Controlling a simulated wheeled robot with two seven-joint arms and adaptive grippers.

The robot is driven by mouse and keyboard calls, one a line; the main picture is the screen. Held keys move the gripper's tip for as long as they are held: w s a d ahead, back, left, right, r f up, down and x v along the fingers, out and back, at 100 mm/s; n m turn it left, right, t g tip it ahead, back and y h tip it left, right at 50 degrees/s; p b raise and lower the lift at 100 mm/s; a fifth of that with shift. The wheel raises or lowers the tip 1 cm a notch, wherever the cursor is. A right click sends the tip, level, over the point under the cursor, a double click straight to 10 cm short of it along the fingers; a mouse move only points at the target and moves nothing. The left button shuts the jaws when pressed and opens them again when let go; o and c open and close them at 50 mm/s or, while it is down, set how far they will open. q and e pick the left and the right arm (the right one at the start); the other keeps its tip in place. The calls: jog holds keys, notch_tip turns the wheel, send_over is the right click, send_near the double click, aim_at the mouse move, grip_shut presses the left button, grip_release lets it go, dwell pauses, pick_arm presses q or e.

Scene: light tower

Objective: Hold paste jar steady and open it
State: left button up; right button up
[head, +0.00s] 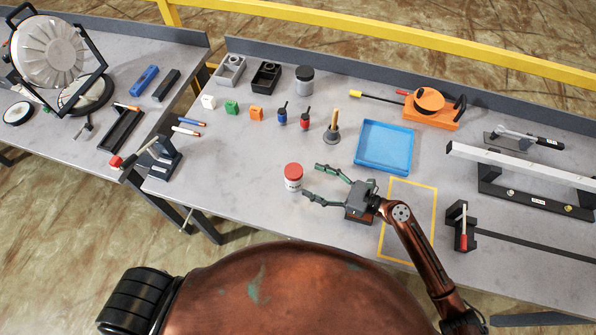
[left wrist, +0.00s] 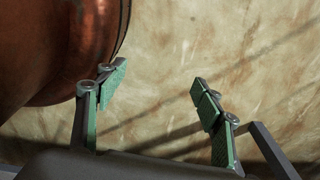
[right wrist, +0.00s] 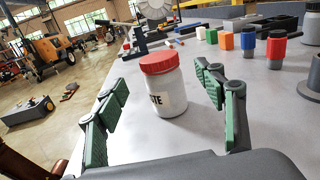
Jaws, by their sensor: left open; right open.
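The paste jar (head: 293,178) is a white jar with a red lid, standing upright on the bench near its front edge. The lid (right wrist: 159,63) is on the jar (right wrist: 168,95) in the right wrist view, and part of a dark label shows. My right gripper (head: 312,181) is open, with its fingers pointing left toward the jar. In the right wrist view the jar stands ahead of and between the open fingers (right wrist: 165,95), apart from both. My left gripper (left wrist: 155,85) is open and empty over the floor beside my body, and it is outside the head view.
A blue tray (head: 384,148) lies behind my right gripper, and a yellow outlined area (head: 432,205) lies to its right.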

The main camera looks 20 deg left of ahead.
aim_at(294, 171)
jog(key=a, duration=0.3)
jog(key=shift+w+r, duration=0.15)
jog(key=shift+w, duration=0.15)
jog(key=shift+a, duration=0.3)
jog(key=a, duration=0.4)
jog(key=shift+w+a+p, duration=0.1)
jog(key=shift+w+p, duration=0.25)
jog(key=shift+f, duration=0.2)
jog(key=c, duration=0.7)
pick_arm(q)
jog(key=shift+s+r, duration=0.15)
jog(key=shift+s, duration=1)
pick_arm(e)
jog(key=shift+r, duration=0.1)
grip_shut()
